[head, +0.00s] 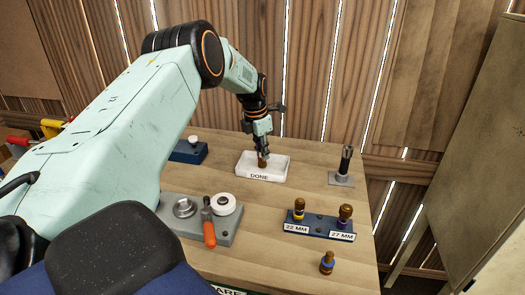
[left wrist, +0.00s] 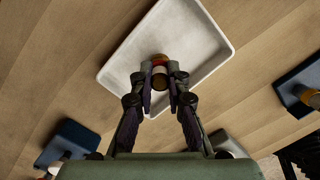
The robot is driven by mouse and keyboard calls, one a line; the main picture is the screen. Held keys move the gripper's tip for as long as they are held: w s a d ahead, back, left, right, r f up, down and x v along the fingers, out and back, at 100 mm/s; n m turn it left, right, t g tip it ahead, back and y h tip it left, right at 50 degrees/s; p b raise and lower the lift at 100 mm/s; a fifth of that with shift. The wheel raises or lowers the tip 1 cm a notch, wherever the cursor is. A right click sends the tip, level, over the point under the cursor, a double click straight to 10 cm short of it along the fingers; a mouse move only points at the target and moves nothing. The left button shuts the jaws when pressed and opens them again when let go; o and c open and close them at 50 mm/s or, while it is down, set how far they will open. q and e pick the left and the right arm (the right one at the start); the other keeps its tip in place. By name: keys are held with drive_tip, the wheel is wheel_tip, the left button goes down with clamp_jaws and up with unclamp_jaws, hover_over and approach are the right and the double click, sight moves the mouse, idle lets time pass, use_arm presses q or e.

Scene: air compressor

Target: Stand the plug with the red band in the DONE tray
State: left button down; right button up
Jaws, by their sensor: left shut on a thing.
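The white DONE tray (head: 246,175) lies on the bench and also shows in the left wrist view (left wrist: 205,30). My left gripper (head: 263,152) reaches down over it, shut on a brown plug (head: 262,163) held upright. In the left wrist view the fingers (left wrist: 160,75) close on both sides of the plug (left wrist: 160,59), where a reddish part shows between them. The plug's lower end is at or just above the tray floor; I cannot tell if it touches. My right gripper is not in view.
A blue holder (head: 322,231) marked 22 MM and 27 MM bears two brown plugs with yellow and purple bands. A blue-banded plug (head: 327,263) stands in front. A grey fixture (head: 215,235) with an orange handle, a blue block (head: 187,154) and a dark post (head: 345,160) surround the tray.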

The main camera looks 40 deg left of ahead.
use_arm(q)
drive_tip(key=shift+w+d+f, duration=0.1)
drive_tip(key=shift+d+f, duration=0.05)
drive_tip(key=shift+d, duration=0.15)
drive_tip(key=shift+a+f, duration=0.15)
drive_tip(key=shift+f, duration=0.15)
drive_tip(key=c, duration=1.7)
unclamp_jaws()
drive_tip(key=o, duration=0.4)
drive_tip(key=shift+r, duration=0.1)
drive_tip(key=shift+o, duration=0.2)
wheel_tip(320, 180, up, 2)
drive_tip(key=shift+r+p, duration=0.1)
drive_tip(key=shift+p, duration=1)
drive_tip(key=shift+r+p, duration=2.1)
drive_tip(key=shift+p, duration=0.3)
